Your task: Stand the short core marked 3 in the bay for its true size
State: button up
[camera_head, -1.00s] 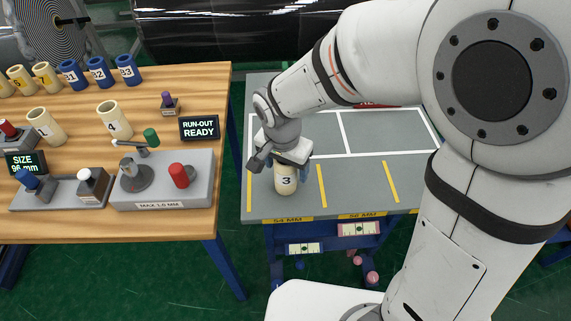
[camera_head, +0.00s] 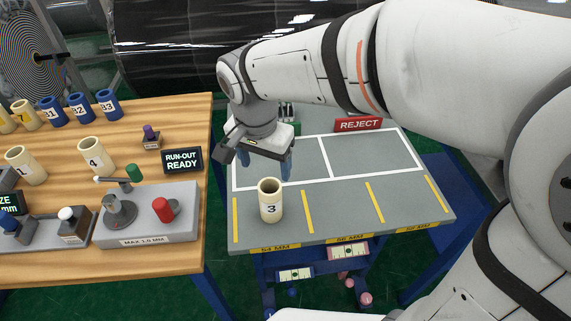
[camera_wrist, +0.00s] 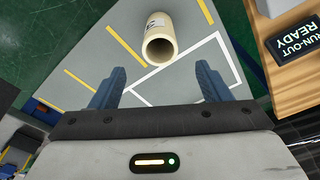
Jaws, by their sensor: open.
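The short cream core marked 3 (camera_head: 270,201) stands upright on the grey table (camera_head: 330,218), in the leftmost bay between two yellow lines, behind the label reading 54 MM (camera_head: 280,247). In the wrist view the core (camera_wrist: 160,44) shows its open end, beyond the fingertips. My gripper (camera_head: 266,168) is open and empty, above and behind the core, clear of it. Its two blue fingers (camera_wrist: 160,84) are spread apart in the wrist view. The bay labelled 56 MM (camera_head: 350,238) is to the right and holds no core.
A red REJECT sign (camera_head: 358,125) stands behind white-outlined areas. The wooden bench (camera_head: 140,262) at left holds cores marked 1 (camera_head: 24,168) and 4 (camera_head: 97,156), a gauge block (camera_head: 155,222), and a RUN-OUT READY display (camera_head: 182,160). More yellow and blue cores line its back.

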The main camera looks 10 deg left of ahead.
jog(key=s+d+n, duration=0.1)
jog(key=s+d, duration=0.2)
jog(key=d, duration=0.8)
jog(key=s+d+f+n+t, duration=0.1)
jog(key=s+d+n, duration=0.1)
jog(key=d, duration=1)
jog(key=shift+s+d+f+n, duration=0.2)
jog(key=shift+s+n, duration=0.1)
jog(key=shift+s, duration=0.4)
